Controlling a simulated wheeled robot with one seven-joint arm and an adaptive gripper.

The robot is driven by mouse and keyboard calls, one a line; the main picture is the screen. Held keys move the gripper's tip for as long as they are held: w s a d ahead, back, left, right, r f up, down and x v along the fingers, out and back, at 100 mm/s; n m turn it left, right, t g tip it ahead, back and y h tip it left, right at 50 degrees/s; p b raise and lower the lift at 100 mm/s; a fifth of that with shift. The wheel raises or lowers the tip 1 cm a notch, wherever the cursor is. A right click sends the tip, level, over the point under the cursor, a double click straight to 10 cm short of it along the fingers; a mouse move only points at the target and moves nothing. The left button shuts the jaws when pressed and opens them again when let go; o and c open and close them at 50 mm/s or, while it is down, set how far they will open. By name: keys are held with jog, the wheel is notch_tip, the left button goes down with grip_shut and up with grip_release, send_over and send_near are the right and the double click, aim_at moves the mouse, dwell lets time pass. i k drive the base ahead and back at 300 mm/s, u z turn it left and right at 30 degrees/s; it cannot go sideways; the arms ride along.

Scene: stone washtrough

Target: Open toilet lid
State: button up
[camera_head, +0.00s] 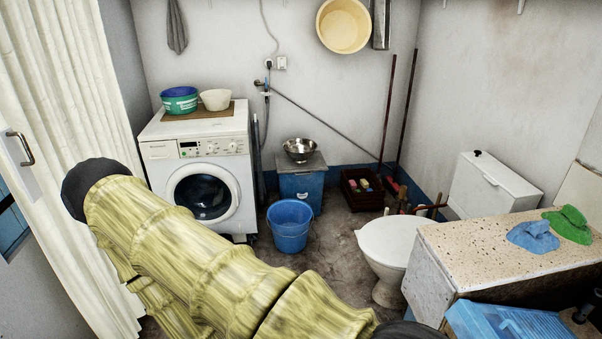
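The white toilet (388,288) stands right of the middle, partly hidden by the stone counter. Its lid (391,243) lies flat and closed on the bowl. The white cistern (490,185) is behind it to the right, against the wall. My yellow-patterned arm fills the lower left and middle. My gripper does not show in this view, so I cannot see whether it is open or shut.
The speckled stone counter (510,253) stands in front of the toilet at right, bearing blue (533,236) and green cloths (568,224). A blue bucket (290,226), a blue box (301,186) and a dark crate (361,200) stand left of the toilet. A washing machine (205,165) is farther left.

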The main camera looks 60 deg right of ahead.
aim_at(389, 240)
jog(key=u, duration=0.25)
jog(key=k, duration=0.7)
jog(key=z, duration=1.45)
jog(key=i, duration=1)
jog(key=z, duration=0.05)
